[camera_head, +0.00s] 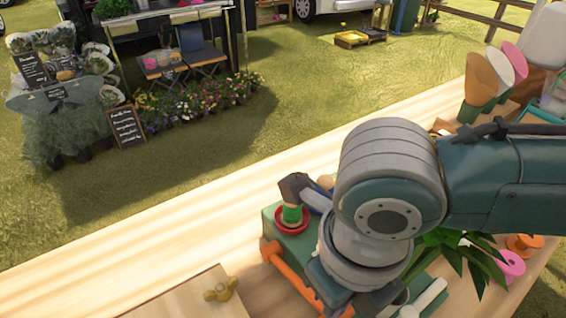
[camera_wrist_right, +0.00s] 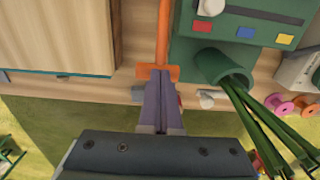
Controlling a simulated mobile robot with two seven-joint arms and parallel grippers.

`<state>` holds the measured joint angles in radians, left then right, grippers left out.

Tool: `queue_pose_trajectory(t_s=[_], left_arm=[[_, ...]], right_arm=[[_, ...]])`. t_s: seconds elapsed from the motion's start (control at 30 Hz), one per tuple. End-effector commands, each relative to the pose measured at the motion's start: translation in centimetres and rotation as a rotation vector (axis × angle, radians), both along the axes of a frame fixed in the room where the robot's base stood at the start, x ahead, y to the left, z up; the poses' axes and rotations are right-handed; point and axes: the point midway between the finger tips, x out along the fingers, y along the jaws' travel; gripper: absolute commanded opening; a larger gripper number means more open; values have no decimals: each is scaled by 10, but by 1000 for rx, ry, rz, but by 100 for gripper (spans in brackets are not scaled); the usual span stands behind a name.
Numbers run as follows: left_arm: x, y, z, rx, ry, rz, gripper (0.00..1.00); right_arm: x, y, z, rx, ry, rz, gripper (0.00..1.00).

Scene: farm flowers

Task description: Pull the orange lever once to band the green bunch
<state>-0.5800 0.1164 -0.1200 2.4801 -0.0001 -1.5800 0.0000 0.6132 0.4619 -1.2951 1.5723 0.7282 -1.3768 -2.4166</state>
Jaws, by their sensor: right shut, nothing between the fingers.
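The orange lever (camera_head: 287,272) sticks out from the green banding machine (camera_head: 268,222) in the head view. In the right wrist view the lever (camera_wrist_right: 162,35) runs down to a short orange crossbar (camera_wrist_right: 145,72). My right gripper (camera_wrist_right: 159,76) is shut and empty, its fingertips overlapping the crossbar; I cannot tell whether they touch it. The green bunch (camera_wrist_right: 262,125) has its stems in the green tube (camera_wrist_right: 207,66) beside the lever. Its leaves (camera_head: 470,258) show in the head view. My right arm hides the gripper and much of the machine there. My left gripper is not in view.
A wooden board (camera_head: 185,298) with a brass wing knob (camera_head: 221,290) lies at the front. Pink (camera_head: 509,266) and orange spools (camera_head: 524,243) are at the right. Wrapped cones (camera_head: 484,80) stand at the back right. The counter (camera_head: 130,245) is clear on the left.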

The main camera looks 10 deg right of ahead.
Motion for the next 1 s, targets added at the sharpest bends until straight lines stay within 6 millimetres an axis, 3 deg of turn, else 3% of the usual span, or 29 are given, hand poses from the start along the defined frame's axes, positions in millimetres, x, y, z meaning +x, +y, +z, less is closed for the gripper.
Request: queue_pose_trajectory(t_s=[0.5,1.0], left_arm=[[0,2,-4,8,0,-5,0],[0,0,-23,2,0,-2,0]], right_arm=[[-5,-2,-9,-1,1,0,0],[-14,-5,-43,0,-1,1,0]])
